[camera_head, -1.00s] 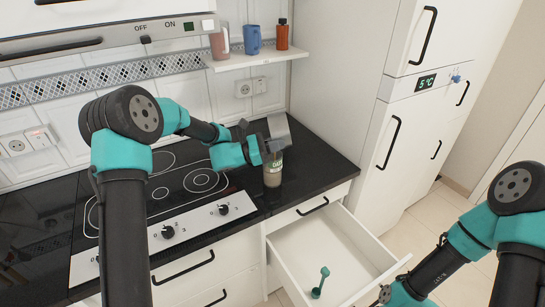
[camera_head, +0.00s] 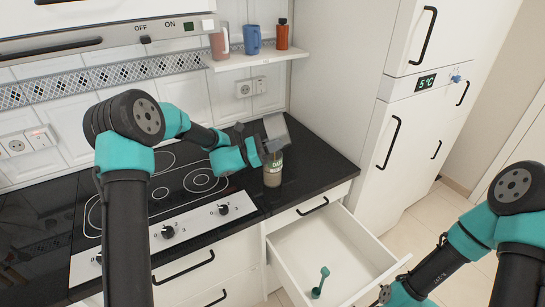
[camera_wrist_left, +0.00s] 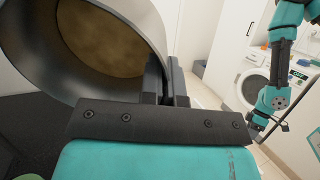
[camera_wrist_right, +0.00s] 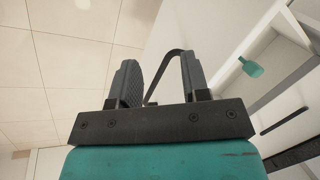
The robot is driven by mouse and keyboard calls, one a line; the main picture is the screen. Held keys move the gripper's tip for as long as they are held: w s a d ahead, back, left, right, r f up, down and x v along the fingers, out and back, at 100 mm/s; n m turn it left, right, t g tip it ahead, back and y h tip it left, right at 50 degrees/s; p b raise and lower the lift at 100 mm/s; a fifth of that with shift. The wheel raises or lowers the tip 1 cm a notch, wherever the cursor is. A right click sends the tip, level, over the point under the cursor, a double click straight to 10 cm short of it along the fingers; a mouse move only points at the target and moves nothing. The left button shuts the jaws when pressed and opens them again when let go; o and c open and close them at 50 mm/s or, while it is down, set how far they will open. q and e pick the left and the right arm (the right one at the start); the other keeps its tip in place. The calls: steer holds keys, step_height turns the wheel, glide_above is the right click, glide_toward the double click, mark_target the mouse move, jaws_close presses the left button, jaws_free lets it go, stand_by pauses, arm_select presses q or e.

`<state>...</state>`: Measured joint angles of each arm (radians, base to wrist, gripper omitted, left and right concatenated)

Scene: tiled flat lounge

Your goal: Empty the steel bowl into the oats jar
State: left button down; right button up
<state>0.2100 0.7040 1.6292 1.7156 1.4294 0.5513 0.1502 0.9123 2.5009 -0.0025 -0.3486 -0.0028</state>
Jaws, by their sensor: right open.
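My left gripper (camera_head: 262,150) is shut on the rim of the steel bowl (camera_head: 277,127) and holds it steeply tilted above the oats jar. In the left wrist view the bowl (camera_wrist_left: 152,30) shows a brown layer inside, across its bottom. The oats jar (camera_head: 273,176) stands upright on the black counter, with pale brown contents low in it. Its mouth is hidden by the bowl and gripper. My right gripper (camera_wrist_right: 162,78) is open and empty, near the open drawer's front; a dark handle shows between and beyond its fingers.
The drawer (camera_head: 322,248) below the counter stands open, with a teal scoop (camera_head: 320,283) in it. A hob (camera_head: 185,185) lies left of the jar. A shelf (camera_head: 255,59) with a pink mug, a blue mug and an orange bottle is on the wall behind. Counter right of the jar is clear.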

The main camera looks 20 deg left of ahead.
arm_select(q)
steer(key=shift+s+a+f+t+h, duration=0.1)
steer(key=shift+a+t+h, duration=0.3)
steer(key=shift+h, duration=0.2)
steer(key=shift+s+a+t+h, duration=0.1)
steer(key=shift+a+t+h, duration=0.25)
steer(key=shift+h, duration=0.25)
stand_by(1.0)
steer(key=y, duration=0.1)
steer(key=d+g+y, duration=0.1)
steer(key=shift+w+d+r+g+y, duration=0.2)
steer(key=shift+d+g+y, duration=0.05)
steer(key=shift+y, duration=0.05)
steer(key=shift+w+d+f+g+y, duration=0.1)
steer(key=shift+d+g+y, duration=0.2)
steer(key=shift+y, duration=0.3)
steer(key=shift+d, duration=0.1)
steer(key=w+d+f+g+y, duration=0.2)
steer(key=d+y, duration=0.4)
steer(key=y, duration=0.3)
steer(key=w+d+f+m+g+y, duration=0.1)
steer(key=w+d+f+g+y, duration=0.1)
steer(key=d+f+g+y, duration=0.3)
steer(key=shift+w+d+g+y+b, duration=0.2)
steer(key=shift+d+g+y+b, duration=0.25)
steer(key=shift+y, duration=1.85)
stand_by(0.3)
